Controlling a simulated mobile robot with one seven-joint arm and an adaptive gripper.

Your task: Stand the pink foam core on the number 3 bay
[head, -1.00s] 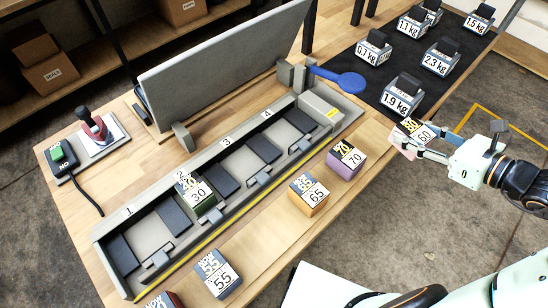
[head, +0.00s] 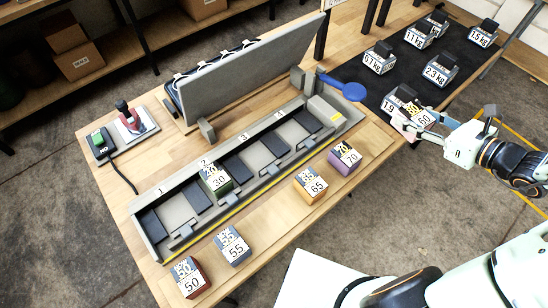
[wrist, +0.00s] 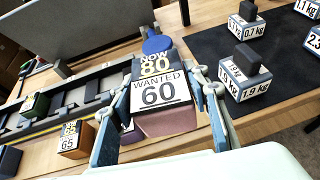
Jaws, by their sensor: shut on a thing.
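My gripper (wrist: 162,115) is shut on the pink foam core (wrist: 165,122), whose label reads NOW 80, WANTED 60. In the head view the gripper (head: 418,124) holds the core (head: 424,117) at the right, beyond the bench's right edge and in front of the 1.9 kg weight. The core looks off any surface. The number 3 bay (head: 243,155) is in the long grey fixture (head: 215,215), with a dark pad in it and no core. The number 2 bay holds a green core (head: 215,181) marked 30.
Red (head: 188,280), blue-grey (head: 233,247), orange (head: 309,187) and purple (head: 344,157) cores stand along the bench's front edge. Several weights stand on a black mat (head: 400,60). A grey upright panel (head: 250,65) rises behind the fixture. A blue paddle (head: 345,88) lies beside it.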

